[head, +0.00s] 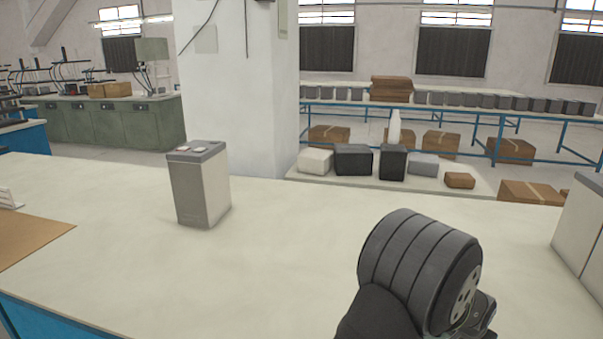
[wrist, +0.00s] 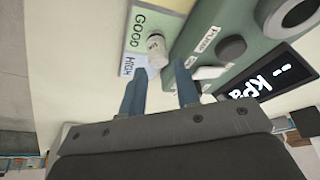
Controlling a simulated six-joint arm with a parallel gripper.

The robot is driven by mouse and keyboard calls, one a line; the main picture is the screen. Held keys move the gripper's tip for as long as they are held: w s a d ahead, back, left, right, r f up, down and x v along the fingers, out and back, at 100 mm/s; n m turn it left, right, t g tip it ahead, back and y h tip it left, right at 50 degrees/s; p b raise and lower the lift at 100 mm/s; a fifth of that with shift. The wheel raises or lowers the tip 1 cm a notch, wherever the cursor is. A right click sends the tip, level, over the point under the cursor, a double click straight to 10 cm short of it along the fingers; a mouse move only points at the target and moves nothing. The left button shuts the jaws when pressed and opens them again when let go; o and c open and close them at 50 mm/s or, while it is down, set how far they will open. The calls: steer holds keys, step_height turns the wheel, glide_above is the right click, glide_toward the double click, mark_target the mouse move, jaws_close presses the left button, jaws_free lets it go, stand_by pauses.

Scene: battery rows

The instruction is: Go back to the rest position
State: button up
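My gripper (wrist: 160,92) shows in the wrist view as two blue fingers held apart, with nothing between them. In the head view my dark, ribbed wrist fills the lower right, and the fingers are not visible there. Beyond the fingers in the wrist view is a green device (wrist: 220,42) with a dark knob and a lit display (wrist: 270,82) reading "kPa". Left of it is a coloured card (wrist: 148,25) marked GOOD and HIGH, with a small pale round knob (wrist: 155,46) over it. I cannot tell how far the fingertips are from these.
A grey battery (head: 200,187) stands upright on the pale table (head: 290,270), left of my wrist. A brown mat (head: 30,240) lies at the left, and a pale box (head: 582,230) stands at the right edge. Several boxes sit on a low platform (head: 475,180) behind. The table's middle is clear.

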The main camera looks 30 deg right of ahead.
steer(key=shift+r, duration=0.35)
